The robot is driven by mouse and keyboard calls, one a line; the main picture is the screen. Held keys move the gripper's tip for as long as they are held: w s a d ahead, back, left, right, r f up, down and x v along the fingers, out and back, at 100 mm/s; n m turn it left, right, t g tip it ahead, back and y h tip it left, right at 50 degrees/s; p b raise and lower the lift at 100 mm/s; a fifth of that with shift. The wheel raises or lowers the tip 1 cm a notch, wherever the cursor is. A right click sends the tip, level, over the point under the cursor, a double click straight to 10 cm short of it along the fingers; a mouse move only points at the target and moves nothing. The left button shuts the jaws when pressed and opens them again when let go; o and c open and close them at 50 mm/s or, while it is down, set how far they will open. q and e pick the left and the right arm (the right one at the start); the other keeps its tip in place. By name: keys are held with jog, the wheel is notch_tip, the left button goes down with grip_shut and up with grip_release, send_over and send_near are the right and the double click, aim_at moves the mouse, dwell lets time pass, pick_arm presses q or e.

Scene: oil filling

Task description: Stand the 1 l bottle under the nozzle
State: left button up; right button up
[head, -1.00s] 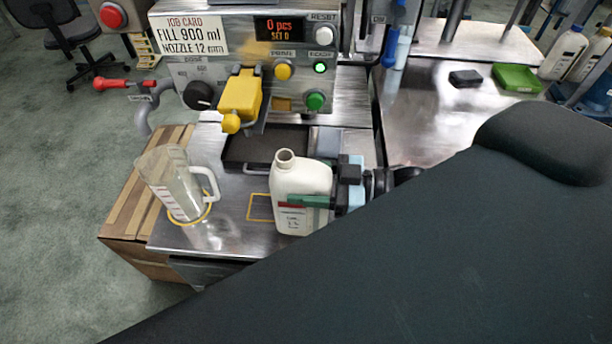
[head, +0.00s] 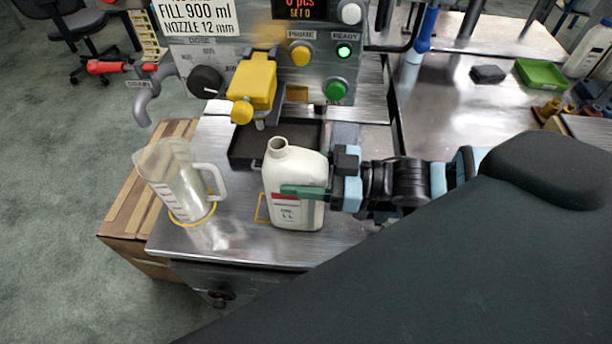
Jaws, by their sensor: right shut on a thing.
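The 1 l bottle (head: 283,211), white with an open neck and a red-and-white label, is upright over the steel bench top, in front of the black drip tray. I cannot tell whether its base touches the bench. My right gripper (head: 318,192) is shut on the bottle's body, reaching in from the right, with a green finger across its front. The nozzle (head: 260,124) shows under the yellow filling head (head: 252,82), behind and slightly left of the bottle's neck. The bottle is in front of the nozzle, not under it. My left gripper is not in view.
A clear measuring jug (head: 178,182) stands on a yellow ring to the left of the bottle. The black drip tray (head: 246,150) lies below the nozzle. A grey drain pipe (head: 142,105) is at the left. A green tray (head: 541,74) sits far right.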

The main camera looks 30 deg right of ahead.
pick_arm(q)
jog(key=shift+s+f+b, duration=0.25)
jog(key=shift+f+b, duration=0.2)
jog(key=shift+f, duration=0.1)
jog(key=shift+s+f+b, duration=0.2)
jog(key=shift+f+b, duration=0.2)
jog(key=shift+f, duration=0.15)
pick_arm(e)
jog(key=w, duration=0.2)
jog(key=w+a, duration=0.1)
jog(key=w, duration=0.1)
jog(key=shift+a+f, duration=0.15)
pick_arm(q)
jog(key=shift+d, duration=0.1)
pick_arm(e)
jog(key=shift+s, duration=0.1)
jog(key=o, duration=0.9)
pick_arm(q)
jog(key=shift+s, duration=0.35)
pick_arm(e)
jog(key=o, duration=0.4)
